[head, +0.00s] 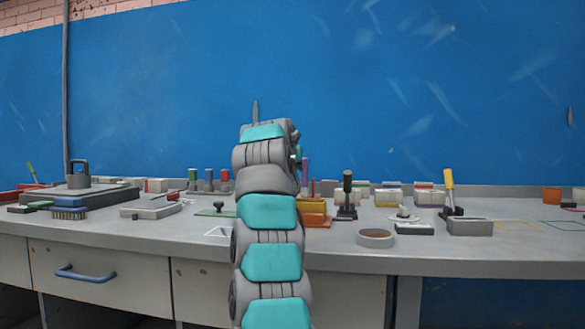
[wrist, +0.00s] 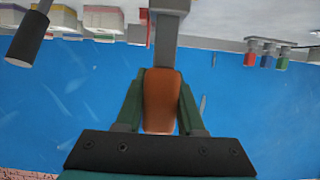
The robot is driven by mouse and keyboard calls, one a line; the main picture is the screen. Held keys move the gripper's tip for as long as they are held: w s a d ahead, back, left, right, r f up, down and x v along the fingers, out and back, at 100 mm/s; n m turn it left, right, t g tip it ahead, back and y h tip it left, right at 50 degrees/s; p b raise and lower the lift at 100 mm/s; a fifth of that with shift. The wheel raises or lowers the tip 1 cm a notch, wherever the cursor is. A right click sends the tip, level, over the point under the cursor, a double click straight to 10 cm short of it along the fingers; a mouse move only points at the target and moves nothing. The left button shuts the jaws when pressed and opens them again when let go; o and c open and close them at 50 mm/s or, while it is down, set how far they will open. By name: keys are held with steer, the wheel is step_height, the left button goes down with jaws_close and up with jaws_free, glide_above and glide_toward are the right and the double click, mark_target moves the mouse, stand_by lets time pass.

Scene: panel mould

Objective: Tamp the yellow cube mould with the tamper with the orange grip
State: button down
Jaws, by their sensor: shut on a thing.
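In the wrist view my gripper (wrist: 160,85) is shut on the orange grip of the tamper (wrist: 160,100). The tamper's grey shaft (wrist: 165,48) runs from the grip to the picture's top edge, where its foot is cut off. In the head view my arm hides the gripper and the tamper. Several pale block-like moulds stand along the back of the bench. I cannot tell for sure which is the yellow cube mould.
A tamper with a black grip (head: 347,185) stands right of my arm, and one with a yellow grip (head: 449,182) further right. A tape roll (head: 376,238) lies at the front edge. Green, blue and red-topped pieces (head: 209,180) stand left. The blue wall (head: 400,80) is behind.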

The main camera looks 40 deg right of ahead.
steer(key=shift+f+b, duration=1.85)
steer(key=shift+r+p, duration=1.8)
steer(key=shift+p, duration=0.05)
steer(key=shift+f, duration=0.1)
steer(key=shift+f+b, duration=1.75)
steer(key=shift+b, duration=0.1)
steer(key=shift+r, duration=0.1)
steer(key=shift+r+p, duration=1.8)
steer(key=shift+p, duration=0.05)
